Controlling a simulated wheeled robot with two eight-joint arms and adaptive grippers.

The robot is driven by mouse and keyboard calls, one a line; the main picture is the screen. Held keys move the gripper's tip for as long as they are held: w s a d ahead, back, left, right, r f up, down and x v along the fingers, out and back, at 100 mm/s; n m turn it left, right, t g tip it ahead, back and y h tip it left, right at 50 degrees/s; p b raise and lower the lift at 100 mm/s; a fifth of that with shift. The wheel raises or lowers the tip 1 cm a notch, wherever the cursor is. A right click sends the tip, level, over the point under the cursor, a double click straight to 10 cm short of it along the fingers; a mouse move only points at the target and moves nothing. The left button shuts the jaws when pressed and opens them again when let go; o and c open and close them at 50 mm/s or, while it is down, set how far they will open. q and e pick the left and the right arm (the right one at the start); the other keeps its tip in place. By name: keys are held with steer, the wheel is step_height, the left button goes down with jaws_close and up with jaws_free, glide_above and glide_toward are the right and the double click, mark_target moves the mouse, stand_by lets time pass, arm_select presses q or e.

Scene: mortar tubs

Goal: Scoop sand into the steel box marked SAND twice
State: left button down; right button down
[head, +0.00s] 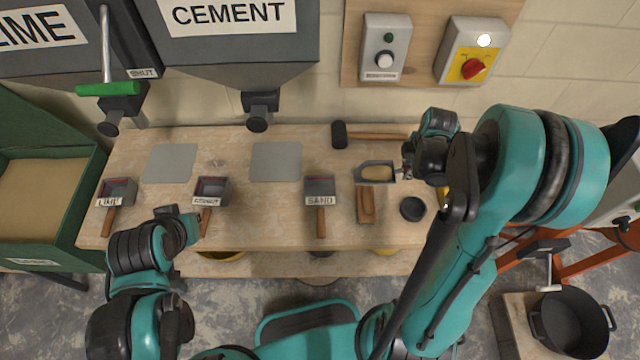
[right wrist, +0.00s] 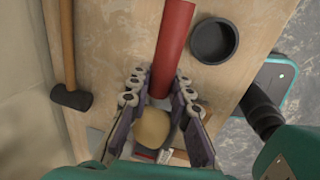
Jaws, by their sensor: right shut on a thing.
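The steel box marked SAND (head: 320,185) stands on the bench near the middle, its wooden handle toward the front. A metal scoop (head: 362,180) is to its right, apart from it, with a mound of sand-coloured material (head: 377,173) in it. My right gripper (head: 408,168) is shut on the scoop's handle. In the right wrist view the red handle (right wrist: 173,45) runs between the fingers (right wrist: 160,95), and the mound (right wrist: 152,128) shows beyond them. My left gripper (head: 185,222) is low by the CEMENT box's handle; its fingers are unclear.
A green bin (head: 95,170) of sand-coloured material stands at the left. Boxes marked LIME (head: 117,190) and CEMENT (head: 212,188), a mallet (head: 340,135), a wooden block (head: 366,205) and a black dish (head: 412,208) are on the bench. Hoppers hang behind. A black bucket (head: 570,325) is at the lower right.

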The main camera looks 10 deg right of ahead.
mark_target(398, 170)
steer(key=shift+w+a+r+h+p, duration=0.15)
steer(key=shift+a+r+h+p, duration=0.2)
steer(key=shift+a+h, duration=0.25)
steer(key=shift+w+a+r+h+p, duration=0.15)
steer(key=shift+a+r+h+p, duration=0.2)
steer(key=shift+a, duration=0.45)
steer(key=shift+w+a+r+g+h+p, duration=0.2)
steer(key=shift+a+r+g+h+p, duration=0.15)
steer(key=shift+a+r+h, duration=0.3)
steer(key=shift+w+a+r+n+g+h+p, duration=0.1)
steer(key=shift+w+a+r+h+p, duration=0.1)
steer(key=shift+a+r+h, duration=0.4)
steer(key=shift+w+a+r+n+g+h+p, duration=0.15)
steer(key=shift+a+r+h+p, duration=0.1)
steer(key=shift+a, duration=0.6)
steer(key=shift+w+a+r+n+h+p, duration=0.1)
steer(key=shift+w+a+r+h+p, duration=0.1)
steer(key=shift+a+r+h, duration=0.4)
steer(key=w+a+r+h+b, duration=0.1)
steer(key=a+r+h+b, duration=0.1)
steer(key=a, duration=0.4)
steer(key=shift+w+a+r+g+h+b, duration=0.2)
steer(key=shift+r+g+h+b, duration=0.15)
steer(key=shift+r+h, duration=0.25)
steer(key=shift+f, duration=0.1)
